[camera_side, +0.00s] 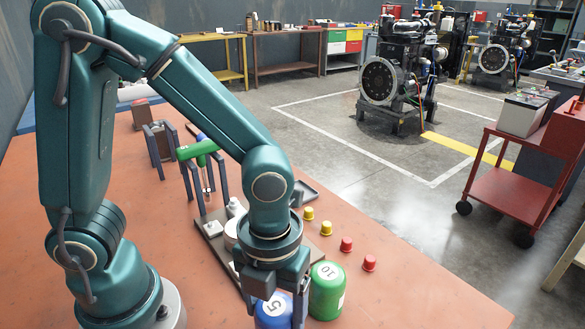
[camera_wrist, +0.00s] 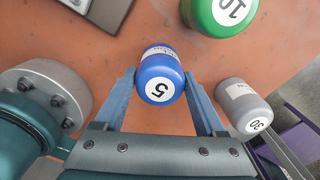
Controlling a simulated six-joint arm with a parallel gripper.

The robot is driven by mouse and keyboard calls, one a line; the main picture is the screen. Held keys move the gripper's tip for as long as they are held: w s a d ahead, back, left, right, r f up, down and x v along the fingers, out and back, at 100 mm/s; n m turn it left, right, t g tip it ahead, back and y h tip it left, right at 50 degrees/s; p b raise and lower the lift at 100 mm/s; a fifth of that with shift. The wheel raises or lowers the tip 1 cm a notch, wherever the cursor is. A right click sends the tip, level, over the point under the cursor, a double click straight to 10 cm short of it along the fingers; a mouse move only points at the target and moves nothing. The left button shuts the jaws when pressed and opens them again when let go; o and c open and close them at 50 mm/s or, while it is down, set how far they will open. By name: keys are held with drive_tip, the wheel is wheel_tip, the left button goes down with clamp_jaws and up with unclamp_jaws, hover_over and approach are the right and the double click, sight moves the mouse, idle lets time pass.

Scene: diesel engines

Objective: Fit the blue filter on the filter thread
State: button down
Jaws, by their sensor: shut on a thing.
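A blue filter (camera_wrist: 161,68) marked 5 sits between the two fingers of my gripper (camera_wrist: 160,82) in the wrist view, with a finger on each side. My gripper is shut on it. In the side view the blue filter (camera_side: 272,313) is at the front of the orange table, below my gripper (camera_side: 275,299) and partly cut by the frame edge. I cannot tell whether it touches the table. A grey plate (camera_side: 213,226) carrying pale fittings lies behind my gripper. I cannot tell which fitting is the filter thread; my arm hides part of the plate.
A green filter (camera_side: 327,288) marked 10 stands close to the right of the blue one. A grey filter (camera_wrist: 244,105) marked 30 is near my right finger. Two yellow caps (camera_side: 308,213) and two red caps (camera_side: 346,244) stand farther back. The table's right front is clear.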

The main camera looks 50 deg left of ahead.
drive_tip(key=shift+r, duration=2.55)
